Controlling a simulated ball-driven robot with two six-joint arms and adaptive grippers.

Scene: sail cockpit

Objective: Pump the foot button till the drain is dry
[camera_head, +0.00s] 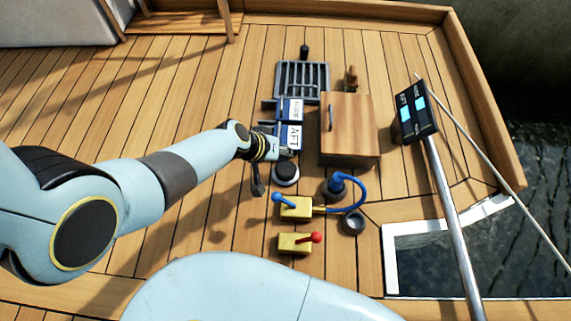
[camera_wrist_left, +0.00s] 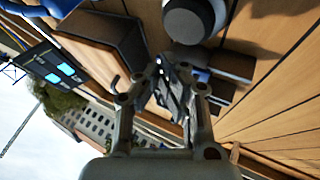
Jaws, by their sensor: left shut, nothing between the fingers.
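A round black button on a pale ring (camera_head: 286,173) sits on the deck and looks like the foot button. It also shows at the top of the left wrist view (camera_wrist_left: 194,18). My left gripper (camera_head: 286,153) is shut and empty, just beyond the button in the head view, beside the white-and-blue AFT sign. Its closed fingers also show in the left wrist view (camera_wrist_left: 174,92). I cannot tell its height above the deck. A dark slatted grating (camera_head: 302,80), possibly the drain, lies farther back; no water is discernible in it. My right gripper is out of view.
A wooden box (camera_head: 346,130) stands right of the gripper. Yellow valve blocks with a blue lever (camera_head: 296,208) and a red lever (camera_head: 295,243) sit nearer. A blue hose (camera_head: 352,193), small cup (camera_head: 352,222) and display on a pole (camera_head: 415,112) are at right. Left deck is clear.

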